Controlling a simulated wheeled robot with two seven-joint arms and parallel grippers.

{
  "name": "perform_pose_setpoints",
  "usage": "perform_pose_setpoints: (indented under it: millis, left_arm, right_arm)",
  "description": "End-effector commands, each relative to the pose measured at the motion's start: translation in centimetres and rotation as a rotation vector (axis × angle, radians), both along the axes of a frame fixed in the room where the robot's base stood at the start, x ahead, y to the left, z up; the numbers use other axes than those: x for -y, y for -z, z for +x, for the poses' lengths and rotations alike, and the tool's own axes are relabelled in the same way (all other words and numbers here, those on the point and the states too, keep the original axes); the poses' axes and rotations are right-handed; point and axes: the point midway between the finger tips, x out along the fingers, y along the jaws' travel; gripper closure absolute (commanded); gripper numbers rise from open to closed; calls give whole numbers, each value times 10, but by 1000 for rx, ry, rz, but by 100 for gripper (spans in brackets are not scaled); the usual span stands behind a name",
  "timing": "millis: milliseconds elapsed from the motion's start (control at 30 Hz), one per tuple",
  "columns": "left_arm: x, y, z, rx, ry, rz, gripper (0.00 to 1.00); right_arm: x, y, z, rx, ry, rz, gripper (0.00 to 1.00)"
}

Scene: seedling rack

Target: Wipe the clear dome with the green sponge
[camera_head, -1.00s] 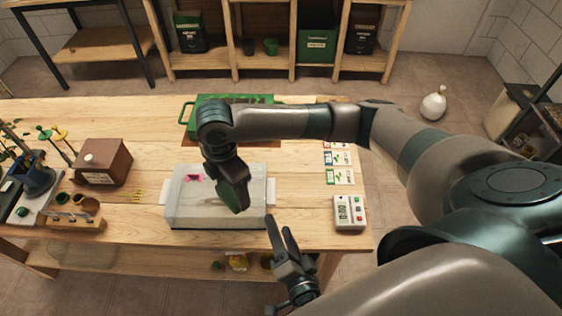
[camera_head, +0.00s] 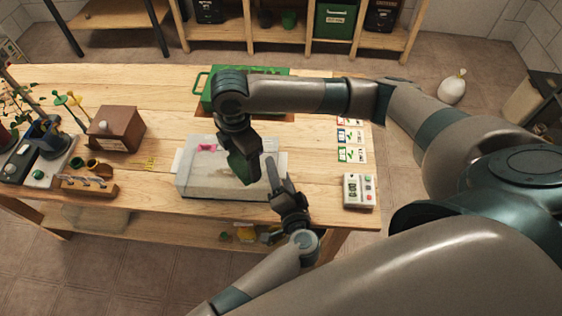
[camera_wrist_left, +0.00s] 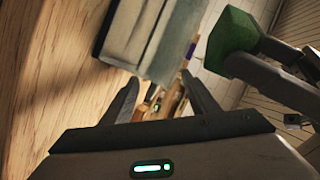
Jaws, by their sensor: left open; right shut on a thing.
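The clear dome (camera_head: 205,180) is a boxy, see-through cover on the wooden table, with pale tabs at its sides. A pink patch shows at its back left. In the left wrist view its side (camera_wrist_left: 150,35) fills the upper middle. My right gripper (camera_head: 238,146) is shut on the green sponge (camera_head: 243,167), held over the dome's right half; I cannot tell if it touches. The sponge also shows in the left wrist view (camera_wrist_left: 232,36). My left gripper (camera_head: 276,172) is open and empty at the dome's front right corner, its fingers (camera_wrist_left: 160,84) apart.
A green tray (camera_head: 280,72) lies behind the dome, partly hidden by my right arm. Seed cards (camera_head: 350,137) and a grey meter (camera_head: 359,190) lie at right. A brown box (camera_head: 115,130) and a wooden rack (camera_head: 85,187) stand at left.

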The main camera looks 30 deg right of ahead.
Motion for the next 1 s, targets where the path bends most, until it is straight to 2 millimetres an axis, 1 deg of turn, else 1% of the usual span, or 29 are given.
perform_pose_setpoints:
  millis: [267,300,367,400,467,1000]
  left_arm:
    - [0,0,1,0,0,0,46]
    - [0,0,1,0,0,0,56]
    - [0,0,1,0,0,0,70]
    - [0,0,1,0,0,0,79]
    - [0,1,0,-1,0,0,94]
    - [-1,5,-1,-9,0,3,94]
  right_arm:
    - [0,0,0,0,0,0,49]
    - [0,0,0,0,0,0,49]
    - [0,0,0,0,0,0,49]
    - [0,0,0,0,0,0,49]
    - [0,0,0,0,0,0,49]
    - [0,2,0,0,0,0,49]
